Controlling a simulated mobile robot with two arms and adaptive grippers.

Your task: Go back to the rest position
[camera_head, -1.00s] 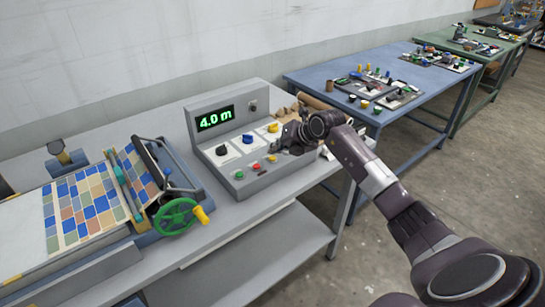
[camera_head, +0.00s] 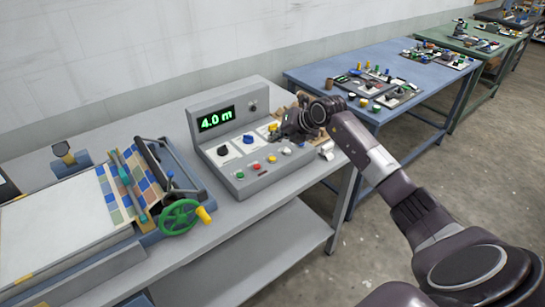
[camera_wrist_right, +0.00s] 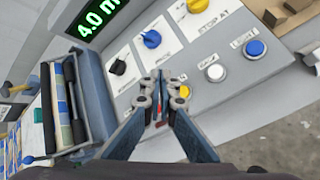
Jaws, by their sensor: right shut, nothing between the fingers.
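My right gripper (camera_head: 279,130) is over the right part of the grey control panel (camera_head: 217,175), beside the yellow knob (camera_head: 274,126). In the right wrist view the fingers (camera_wrist_right: 160,82) are together and empty, in front of the panel face. Whether they touch it I cannot tell. The display (camera_head: 215,118) reads 4.0 m. The black knob (camera_wrist_right: 117,66), blue knob (camera_wrist_right: 152,39), yellow button (camera_wrist_right: 185,91), white button (camera_wrist_right: 215,73) and blue button (camera_wrist_right: 255,48) show in the wrist view. My left gripper is not in view.
The press with its green handwheel (camera_head: 178,217) and patterned sheet (camera_head: 112,200) stands left of the panel on a grey bench (camera_head: 270,182). A blue table (camera_head: 330,72) with several small parts stands behind right. Open floor (camera_head: 480,150) lies at the right.

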